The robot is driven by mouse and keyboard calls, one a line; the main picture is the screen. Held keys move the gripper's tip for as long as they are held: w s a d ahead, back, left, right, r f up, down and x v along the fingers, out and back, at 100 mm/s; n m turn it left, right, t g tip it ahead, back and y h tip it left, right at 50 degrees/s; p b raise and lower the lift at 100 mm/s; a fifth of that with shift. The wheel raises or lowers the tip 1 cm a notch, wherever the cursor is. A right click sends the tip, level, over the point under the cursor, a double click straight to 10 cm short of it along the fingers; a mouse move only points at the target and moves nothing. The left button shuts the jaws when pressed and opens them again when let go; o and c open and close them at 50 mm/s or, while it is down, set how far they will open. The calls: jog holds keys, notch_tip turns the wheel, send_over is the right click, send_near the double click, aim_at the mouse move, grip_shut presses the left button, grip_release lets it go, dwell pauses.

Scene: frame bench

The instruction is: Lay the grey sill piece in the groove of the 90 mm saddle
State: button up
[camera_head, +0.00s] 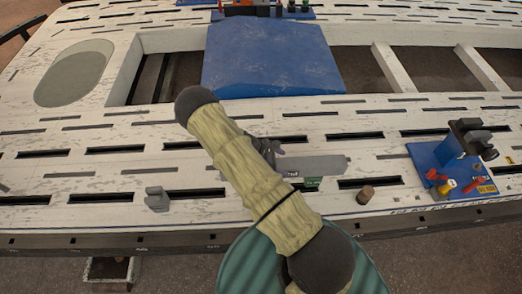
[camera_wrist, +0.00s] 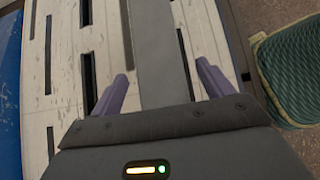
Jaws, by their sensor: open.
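The grey sill piece (camera_head: 318,165) lies flat on the slotted white bench in the head view, its left part hidden by my arm. In the wrist view the sill piece (camera_wrist: 160,40) runs lengthwise between the two purple-grey fingers of my gripper (camera_wrist: 163,75). The fingers are open, with a gap on each side of it. In the head view my gripper is mostly hidden behind my arm. A small grey notched block (camera_head: 157,199) stands near the bench's front edge at left. I cannot read a size on it, so I cannot tell whether it is the 90 mm saddle.
A green label (camera_head: 312,183) shows beside the sill piece. A brown cylinder (camera_head: 366,194) stands to its right. A blue base (camera_head: 428,158) with a dark clamp and red and yellow parts is at right. A blue cover (camera_head: 270,60) lies behind. Bare bench lies at left.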

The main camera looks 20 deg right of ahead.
jog(key=v, duration=1.5)
jog(key=shift+a+r+p, duration=0.15)
jog(key=shift+a+p, duration=0.05)
jog(key=shift+p, duration=0.15)
jog(key=shift+w, duration=0.1)
jog(key=s+a+r+m+t+y, duration=0.1)
jog(key=s+r+m+t+y, duration=0.25)
jog(key=s+r+m, duration=0.6)
jog(key=s+r+m+t+y, duration=0.2)
jog(key=s+r+m+y, duration=0.4)
jog(key=r, duration=0.7)
notch_tip(320, 180, up, 15)
jog(key=p, duration=1.6)
jog(key=shift+s+a+r+n+h, duration=0.25)
jog(key=shift+n+h, duration=0.1)
jog(key=shift+h, duration=0.1)
jog(key=shift+g, duration=0.25)
